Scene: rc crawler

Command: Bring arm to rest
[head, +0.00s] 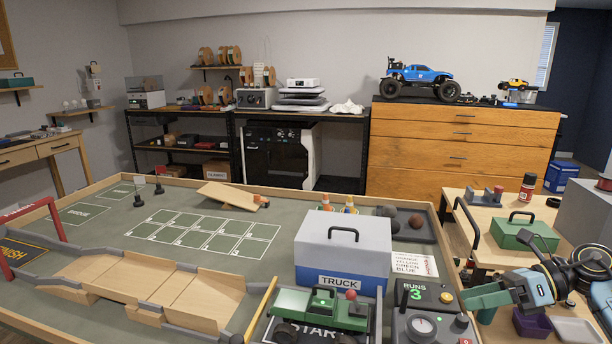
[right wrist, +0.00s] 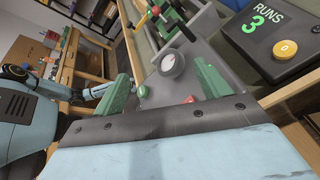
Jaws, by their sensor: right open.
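My right gripper (head: 470,297) comes in from the right in the head view, beside the RUNS 3 display (head: 430,295). In the right wrist view its two green fingers (right wrist: 165,88) stand wide apart, open, with nothing held between them. Beyond and between the fingers is the grey control box with a round dial (right wrist: 172,64); the dial also shows in the head view (head: 422,326). A green crawler truck (head: 322,309) stands on the START pad with a red ball (head: 351,295) at its right end. My left gripper cannot be made out.
A grey-lidded blue TRUCK box (head: 342,246) stands behind the crawler. The wooden ramp and bridge (head: 150,285) fill the front left of the course. A side table at right holds a green toolbox (head: 524,236) and a purple bin (head: 532,324). The course's middle is mostly open.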

